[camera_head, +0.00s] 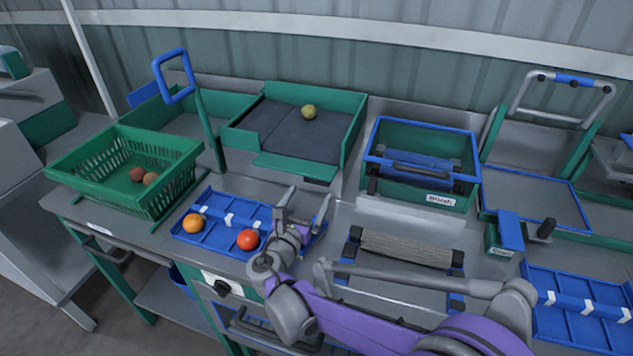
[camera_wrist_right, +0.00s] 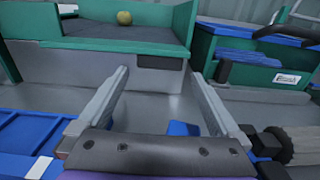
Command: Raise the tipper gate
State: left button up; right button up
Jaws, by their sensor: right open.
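A green tray with a dark mat (camera_head: 285,128) stands at the back; its low front flap (camera_head: 290,166) has a dark tab (camera_head: 318,181) below it. To its left, a blue loop handle (camera_head: 173,77) rises on a green post beside a slatted green crate (camera_head: 75,167). I cannot tell for sure which part is the tipper gate. My right gripper (camera_head: 308,196) is open and empty, in front of the tray. In the right wrist view its fingers (camera_wrist_right: 160,74) point towards the dark tab (camera_wrist_right: 161,62), apart from it. My left gripper is out of view.
A blue divided tray (camera_head: 190,240) holds an orange and a red tomato, just left of my right gripper. A yellow-green tomato (camera_head: 309,112) rests on the mat. A blue-rimmed green bin (camera_head: 430,127) and a ribbed roller (camera_head: 405,249) stand to the right.

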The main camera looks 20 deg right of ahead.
aim_at(316, 183)
jog(key=x, duration=0.6)
jog(key=c, duration=1.1)
